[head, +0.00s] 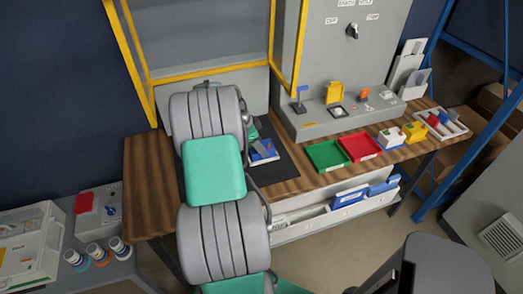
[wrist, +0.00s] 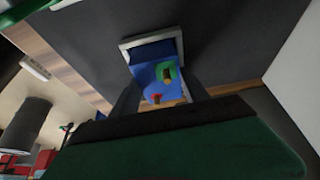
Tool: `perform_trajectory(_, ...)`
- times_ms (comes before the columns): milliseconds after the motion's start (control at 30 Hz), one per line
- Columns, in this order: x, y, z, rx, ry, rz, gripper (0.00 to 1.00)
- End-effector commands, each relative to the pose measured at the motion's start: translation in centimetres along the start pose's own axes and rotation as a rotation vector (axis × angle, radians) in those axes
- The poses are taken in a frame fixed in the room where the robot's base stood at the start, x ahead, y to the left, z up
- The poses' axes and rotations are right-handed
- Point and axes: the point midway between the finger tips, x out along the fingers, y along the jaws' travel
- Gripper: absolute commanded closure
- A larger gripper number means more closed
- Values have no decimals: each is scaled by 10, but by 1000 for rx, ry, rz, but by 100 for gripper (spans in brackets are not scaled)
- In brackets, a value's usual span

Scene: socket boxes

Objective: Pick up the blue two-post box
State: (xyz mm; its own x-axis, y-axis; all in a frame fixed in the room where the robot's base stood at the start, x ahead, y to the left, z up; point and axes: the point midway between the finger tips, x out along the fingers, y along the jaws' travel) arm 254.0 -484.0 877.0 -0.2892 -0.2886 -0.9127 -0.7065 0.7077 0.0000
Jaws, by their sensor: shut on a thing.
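The blue two-post box (wrist: 150,52) shows in the wrist view between the fingers of my gripper (wrist: 158,92). It has a blue face with a pale rim at the far end. A green ring sits around one brownish post, and a small red part shows by the other. My gripper is shut on the box; the exact finger contact is hard to see. In the head view the blue box (head: 262,149) shows just right of my arm, over the dark mat. My arm hides most of my gripper there. I cannot tell whether the box touches the mat.
The dark mat (head: 284,168) lies on the wooden bench (head: 150,190). A green tray (head: 327,157) and a red tray (head: 360,146) stand to the right. The grey control panel (head: 345,118) stands behind them. A yellow frame (head: 205,72) rises at the back.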

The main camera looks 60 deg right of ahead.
Motion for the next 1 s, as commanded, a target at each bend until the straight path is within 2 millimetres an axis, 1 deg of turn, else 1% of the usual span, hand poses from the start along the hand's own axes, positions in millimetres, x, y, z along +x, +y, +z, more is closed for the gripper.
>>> perform_trajectory(33,0,0,0,0,0,0,57)
perform_trajectory(300,0,0,0,-1,0,0,79)
perform_trajectory(367,-1,0,0,0,0,-2,83)
perform_trajectory(667,-4,-1,-2,0,0,-3,83)
perform_trajectory(767,-12,-1,-5,1,1,-5,83)
perform_trajectory(867,-27,-2,-12,2,1,-7,83)
perform_trajectory(967,-48,16,-21,4,1,-8,83)
perform_trajectory(1000,-59,26,-25,3,1,-9,83)
